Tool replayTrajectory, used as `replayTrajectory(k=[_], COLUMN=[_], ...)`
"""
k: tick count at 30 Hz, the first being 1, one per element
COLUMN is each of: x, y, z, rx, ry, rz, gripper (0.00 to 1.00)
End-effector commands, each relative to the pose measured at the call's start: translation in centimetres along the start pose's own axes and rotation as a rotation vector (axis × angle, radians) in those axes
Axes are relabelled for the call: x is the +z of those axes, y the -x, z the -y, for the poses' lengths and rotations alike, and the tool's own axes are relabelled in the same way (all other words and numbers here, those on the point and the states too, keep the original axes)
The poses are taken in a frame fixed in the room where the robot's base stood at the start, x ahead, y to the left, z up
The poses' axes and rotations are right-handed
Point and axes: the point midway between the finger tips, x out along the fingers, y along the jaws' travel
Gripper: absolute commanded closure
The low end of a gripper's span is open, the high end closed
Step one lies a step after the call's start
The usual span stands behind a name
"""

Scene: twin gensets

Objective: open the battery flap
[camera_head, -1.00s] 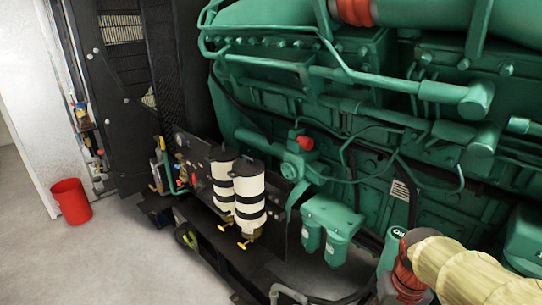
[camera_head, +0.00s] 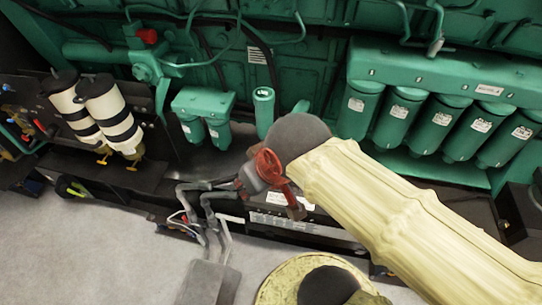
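My arm in its pale yellow sleeve reaches in from the lower right and ends at a dark grey rounded joint. Below that joint, red and grey parts that seem to be my gripper (camera_head: 272,190) hang in front of the low black frame; their fingers do not show clearly. A long black box or panel with white labels (camera_head: 310,228) lies low along the engine's foot, just behind and right of these parts. It may bear the battery flap, but I cannot tell. My arm hides part of it. I cannot tell whether anything touches.
Grey bent pipes (camera_head: 208,212) and a grey box (camera_head: 208,284) stand left of the gripper. Several green filters (camera_head: 434,125) line the engine at right. Two white-and-black canisters (camera_head: 108,112) stand at left. The grey floor (camera_head: 85,255) is clear at lower left.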

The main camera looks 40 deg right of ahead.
Motion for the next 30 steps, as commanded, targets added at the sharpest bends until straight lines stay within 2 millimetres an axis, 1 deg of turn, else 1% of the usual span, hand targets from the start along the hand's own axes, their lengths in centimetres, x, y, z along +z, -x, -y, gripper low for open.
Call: replayTrajectory(k=[1, 2, 3, 5, 6, 8, 9, 11, 12, 14, 15, 17, 18, 20, 21, 23, 24, 25, 28, 30], x=[0.9, 1.4, 2.1, 2.9, 3.4, 3.9, 4.2, 4.7, 5.1, 5.7, 6.2, 6.9, 7.5, 8.1, 8.3, 8.1, 7.5, 6.9, 4.5, 3.5], y=[-1.8, -3.0, -4.6, -7.2, -9.0, -11.7, -13.6, -16.6, -18.6, -21.6, -23.6, -26.6, -28.6, -31.6, -33.4, -35.3, -36.3, -36.8, -37.4, -37.5], z=[-0.9, -1.4, -2.2, -3.6, -4.7, -6.3, -7.6, -9.5, -10.8, -12.8, -14.1, -16.0, -17.2, -19.0, -20.0, -21.2, -21.8, -22.2, -23.4, -23.9], rx=[0.014, 0.023, 0.033, 0.051, 0.062, 0.077, 0.084, 0.090, 0.090, 0.084, 0.078, 0.065, 0.053, 0.034, 0.021, 0.008, 0.003, 0.001, 0.013, 0.018], ry=[-0.028, -0.046, -0.073, -0.116, -0.145, -0.177, -0.186, -0.182, -0.169, -0.134, -0.102, -0.046, -0.001, 0.087, 0.155, 0.261, 0.336, 0.391, 0.550, 0.639], rz=[0.040, 0.071, 0.115, 0.185, 0.231, 0.290, 0.326, 0.375, 0.404, 0.440, 0.461, 0.486, 0.499, 0.509, 0.510, 0.498, 0.484, 0.472, 0.422, 0.401], gripper=[0.74, 0.74, 0.74, 0.74, 0.74, 0.74, 0.74, 0.74, 0.74, 0.74, 0.74, 0.74, 0.74, 0.74, 0.74, 0.74, 0.74, 0.74, 0.74, 0.74])
